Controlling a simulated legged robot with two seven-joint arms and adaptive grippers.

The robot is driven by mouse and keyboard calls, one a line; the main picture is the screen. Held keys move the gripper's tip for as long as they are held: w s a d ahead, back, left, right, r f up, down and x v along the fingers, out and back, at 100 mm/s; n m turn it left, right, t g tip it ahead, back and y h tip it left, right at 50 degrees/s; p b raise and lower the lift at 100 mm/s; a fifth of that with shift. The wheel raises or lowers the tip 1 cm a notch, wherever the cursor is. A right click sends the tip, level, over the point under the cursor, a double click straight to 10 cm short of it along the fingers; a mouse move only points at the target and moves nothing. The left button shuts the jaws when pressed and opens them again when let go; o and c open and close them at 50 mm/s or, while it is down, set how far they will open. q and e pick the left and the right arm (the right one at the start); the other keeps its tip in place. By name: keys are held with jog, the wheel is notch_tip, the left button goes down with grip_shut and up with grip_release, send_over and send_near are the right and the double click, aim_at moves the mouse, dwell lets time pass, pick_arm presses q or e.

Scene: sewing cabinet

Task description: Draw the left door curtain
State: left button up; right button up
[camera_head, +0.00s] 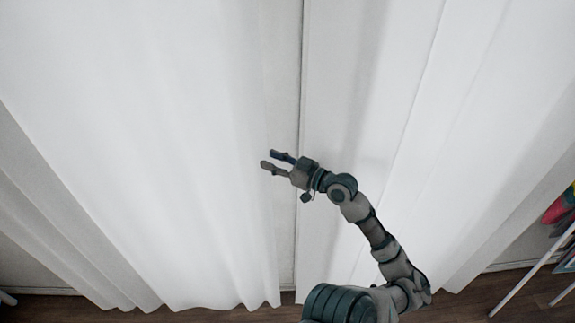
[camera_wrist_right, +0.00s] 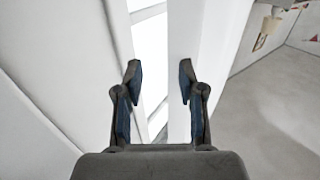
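The left door curtain (camera_head: 150,130) is a white pleated cloth that fills the left of the head view and hangs nearly to the floor. Another white curtain (camera_head: 450,130) hangs on the right. A narrow gap with a thin dark vertical line parts them. My right gripper (camera_head: 268,160) is in front of the left curtain's right edge, fingers pointing left. In the right wrist view its fingers (camera_wrist_right: 160,82) are apart, with a white edge and a bright strip seen beyond and between them. I cannot tell if the cloth touches a finger. My left gripper is not in view.
A brown wooden floor (camera_head: 490,297) shows along the bottom. At the right edge stand a white rack leg (camera_head: 525,280) and colourful cloth items (camera_head: 562,205). The right wrist view shows a pale wall and an open grey area (camera_wrist_right: 275,110) on the right.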

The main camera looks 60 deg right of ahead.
jog(key=s, duration=1.1)
jog(key=shift+s, duration=0.3)
jog(key=shift+d, duration=0.15)
